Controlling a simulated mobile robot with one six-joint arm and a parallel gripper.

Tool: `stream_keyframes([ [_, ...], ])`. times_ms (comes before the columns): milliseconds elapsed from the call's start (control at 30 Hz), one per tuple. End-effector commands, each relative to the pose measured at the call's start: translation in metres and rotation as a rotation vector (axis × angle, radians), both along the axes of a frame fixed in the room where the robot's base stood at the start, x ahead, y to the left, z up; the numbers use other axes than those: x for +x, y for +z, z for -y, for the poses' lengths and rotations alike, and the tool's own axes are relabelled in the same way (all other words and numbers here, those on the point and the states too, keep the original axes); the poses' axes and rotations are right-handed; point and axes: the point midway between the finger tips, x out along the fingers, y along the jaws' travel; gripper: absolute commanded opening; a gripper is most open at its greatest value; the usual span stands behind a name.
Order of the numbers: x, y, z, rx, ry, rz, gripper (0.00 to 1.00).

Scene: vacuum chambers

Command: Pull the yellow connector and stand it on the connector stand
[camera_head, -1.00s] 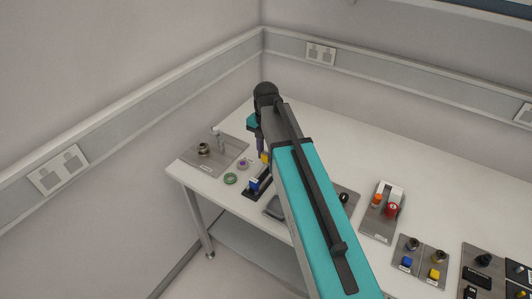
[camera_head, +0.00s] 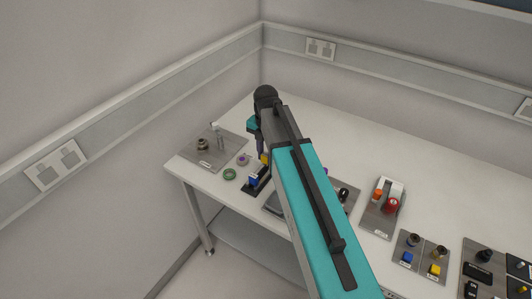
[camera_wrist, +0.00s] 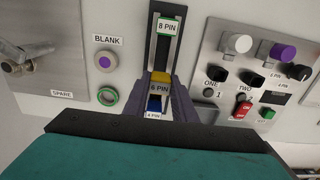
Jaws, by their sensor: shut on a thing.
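My gripper (camera_wrist: 159,92) is shut on the yellow connector (camera_wrist: 161,76), which shows between its two fingers in the wrist view. The connector stand (camera_wrist: 152,45) is a narrow black holder, with an "8 PIN" label at its far end and a "6 PIN" label by the yellow connector. A blue connector (camera_wrist: 154,104) stands at its near end, by the "4 PIN" label. In the head view the yellow connector (camera_head: 265,158) is just below my gripper (camera_head: 260,148), beside the blue connector (camera_head: 253,180). Whether the yellow connector touches the stand is hidden.
A green ring (camera_wrist: 108,96) and a purple-centred ring (camera_wrist: 104,62) lie left of the stand. A metal plate (camera_wrist: 40,75) is farther left. A switch panel (camera_wrist: 225,75) is on the right. Another yellow piece (camera_head: 435,271) sits on a plate at the right.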

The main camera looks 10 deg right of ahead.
Motion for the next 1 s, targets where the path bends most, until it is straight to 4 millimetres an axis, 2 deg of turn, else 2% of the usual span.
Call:
stream_keyframes([
  [500,0.000,-0.032,-0.001,0.000,0.001,0.000,0.00],
  [1000,0.000,-0.036,-0.001,0.000,0.001,0.000,0.00],
])
